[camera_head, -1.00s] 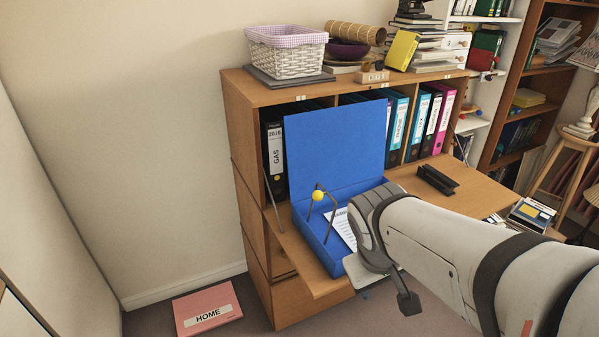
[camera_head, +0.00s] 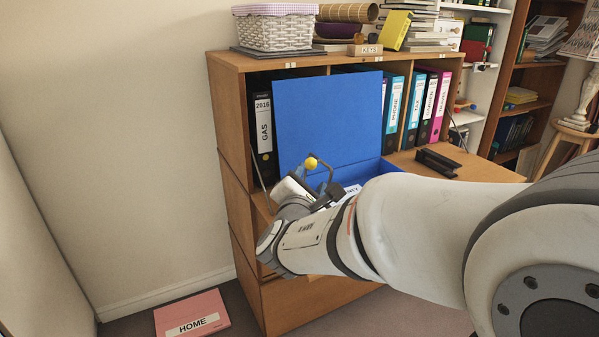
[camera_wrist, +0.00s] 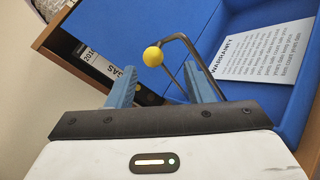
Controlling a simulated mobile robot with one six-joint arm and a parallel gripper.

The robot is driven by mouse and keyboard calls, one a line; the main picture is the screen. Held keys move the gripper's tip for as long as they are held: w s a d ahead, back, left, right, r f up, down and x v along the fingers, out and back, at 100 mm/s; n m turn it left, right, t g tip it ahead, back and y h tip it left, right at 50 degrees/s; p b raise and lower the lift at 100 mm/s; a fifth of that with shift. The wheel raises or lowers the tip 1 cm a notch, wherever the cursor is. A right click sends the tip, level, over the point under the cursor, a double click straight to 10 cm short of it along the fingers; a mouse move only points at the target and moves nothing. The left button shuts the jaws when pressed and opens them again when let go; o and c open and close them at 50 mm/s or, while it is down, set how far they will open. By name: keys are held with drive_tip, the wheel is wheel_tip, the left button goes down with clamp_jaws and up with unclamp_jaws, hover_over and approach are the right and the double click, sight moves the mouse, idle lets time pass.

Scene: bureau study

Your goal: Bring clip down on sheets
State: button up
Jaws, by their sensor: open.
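The clip is a bent grey metal wire with a yellow ball (camera_head: 311,163) on its end. It stands raised in the open blue box file (camera_head: 325,120), and the yellow ball (camera_wrist: 153,56) also shows in the wrist view. Printed sheets (camera_wrist: 265,48) headed "WARRANTY" lie in the box beside the clip; in the head view a small part of the sheets (camera_head: 351,190) shows past my arm. My gripper (camera_wrist: 159,70) is open, with the ball in view between its fingertips. I cannot tell whether the fingers touch it.
The box's lid stands upright against the shelf with the binders (camera_head: 394,110). A black hole punch (camera_head: 437,163) sits to the right on the desk flap (camera_head: 490,172). A white basket (camera_head: 275,27) is on top. A pink "HOME" folder (camera_head: 193,312) lies on the floor.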

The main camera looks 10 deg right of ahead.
sight(309, 167)
drive_tip(key=shift+w+a+n, duration=0.3)
drive_tip(key=shift+w+a, duration=0.1)
drive_tip(key=shift+w, duration=0.15)
drive_tip(key=x, duration=0.7)
drive_tip(key=shift+a, duration=0.1)
drive_tip(key=shift+c, duration=0.2)
clamp_jaws()
